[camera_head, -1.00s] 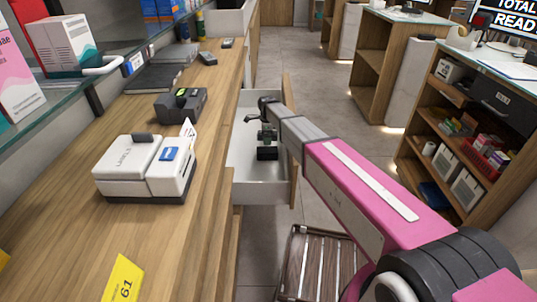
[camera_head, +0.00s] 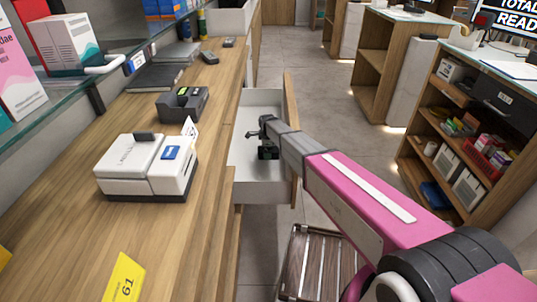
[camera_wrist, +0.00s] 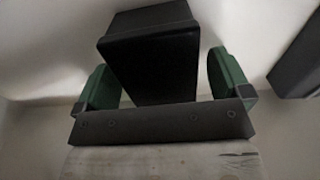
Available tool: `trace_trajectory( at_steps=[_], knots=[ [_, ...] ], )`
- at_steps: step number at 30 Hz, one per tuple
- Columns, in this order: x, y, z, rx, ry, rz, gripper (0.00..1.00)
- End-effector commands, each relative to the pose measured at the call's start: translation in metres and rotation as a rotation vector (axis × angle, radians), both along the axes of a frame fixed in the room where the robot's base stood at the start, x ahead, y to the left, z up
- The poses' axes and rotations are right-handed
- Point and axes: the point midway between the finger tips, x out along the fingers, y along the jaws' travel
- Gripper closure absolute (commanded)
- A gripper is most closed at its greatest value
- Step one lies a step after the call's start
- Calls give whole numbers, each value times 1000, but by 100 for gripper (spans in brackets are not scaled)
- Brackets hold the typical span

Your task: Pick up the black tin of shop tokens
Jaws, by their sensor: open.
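The black tin (camera_wrist: 150,60) stands in the open white drawer, and in the wrist view it lies between the two green fingers of my gripper (camera_wrist: 160,88). The fingers are apart, with a visible gap on each side of the tin. In the head view my gripper (camera_head: 267,150) is down inside the drawer, and the arm hides much of the tin.
The drawer (camera_head: 245,180) is pulled out from the wooden counter (camera_head: 75,185), its walls close around my gripper. Another dark object (camera_wrist: 300,62) shows at the right in the wrist view. A white label printer (camera_head: 148,168) stands on the counter. A slatted stool (camera_head: 318,262) is below.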

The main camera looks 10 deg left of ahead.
Motion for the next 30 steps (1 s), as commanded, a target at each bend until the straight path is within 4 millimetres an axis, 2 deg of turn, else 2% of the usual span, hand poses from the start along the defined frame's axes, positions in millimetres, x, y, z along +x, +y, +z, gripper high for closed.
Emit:
trace_trajectory(
  at_steps=[2,5,6,9,16,20,30],
  knots=[
    [0,0,0,0,0,0,4],
    [0,0,0,0,0,0,34],
    [0,0,1,0,0,0,47],
    [0,0,1,0,0,0,73],
    [0,0,2,0,-1,0,73],
    [0,0,11,1,-2,0,73],
    [-1,0,70,1,-2,0,73]
  ],
)
